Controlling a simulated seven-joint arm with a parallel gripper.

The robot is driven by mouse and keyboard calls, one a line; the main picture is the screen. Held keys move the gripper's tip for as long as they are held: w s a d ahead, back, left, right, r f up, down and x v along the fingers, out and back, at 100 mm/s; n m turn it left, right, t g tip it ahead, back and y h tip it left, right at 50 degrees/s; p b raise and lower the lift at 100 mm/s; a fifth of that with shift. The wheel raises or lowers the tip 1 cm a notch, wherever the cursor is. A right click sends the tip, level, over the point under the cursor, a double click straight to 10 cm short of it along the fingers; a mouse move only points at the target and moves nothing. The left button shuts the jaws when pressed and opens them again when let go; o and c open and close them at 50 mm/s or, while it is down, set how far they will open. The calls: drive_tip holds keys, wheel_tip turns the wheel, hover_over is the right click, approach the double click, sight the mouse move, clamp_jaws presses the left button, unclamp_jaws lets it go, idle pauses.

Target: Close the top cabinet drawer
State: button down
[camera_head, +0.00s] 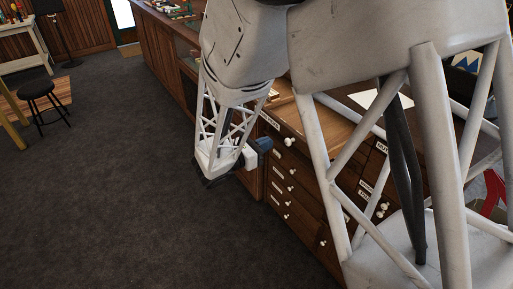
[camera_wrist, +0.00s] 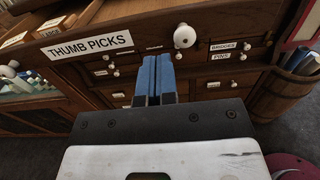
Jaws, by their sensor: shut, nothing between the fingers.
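The top cabinet drawer (camera_wrist: 135,28), labelled THUMB PICKS with a round white knob (camera_wrist: 184,36), fills the upper wrist view. Its front looks nearer than the drawers below, so it seems to stand out from the cabinet; how far is unclear. In the head view its knob (camera_head: 289,141) shows right of my gripper (camera_head: 264,145). My gripper's blue fingers are together and empty in the wrist view (camera_wrist: 155,78), pointing at the cabinet below and slightly left of the knob. I cannot tell whether the fingertips touch the drawer front.
Lower drawers with white knobs (camera_head: 282,187) lie below. A wooden barrel (camera_wrist: 287,88) stands right of the cabinet in the wrist view. A long wooden counter (camera_head: 160,45) runs behind my arm. A black stool (camera_head: 42,95) stands far left. The dark carpet (camera_head: 120,190) between is clear.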

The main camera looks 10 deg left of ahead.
sight(297, 124)
drive_tip(key=shift+x, duration=3.1)
drive_tip(key=shift+w+d, duration=0.1)
drive_tip(key=x, duration=2.3)
drive_tip(key=shift+f, duration=0.15)
drive_tip(key=shift+v, duration=7.05)
drive_tip(key=c, duration=1.5)
unclamp_jaws()
drive_tip(key=shift+w, duration=0.15)
drive_tip(key=o, duration=0.6)
drive_tip(key=w+a, duration=0.2)
drive_tip(key=w, duration=0.1)
drive_tip(key=shift+w+a, duration=0.2)
drive_tip(key=w+a, duration=0.4)
drive_tip(key=w, duration=0.2)
drive_tip(key=w+a, duration=0.4)
drive_tip(key=w, duration=0.2)
drive_tip(key=w+a, duration=0.5)
drive_tip(key=w, duration=0.1)
drive_tip(key=shift+w, duration=0.1)
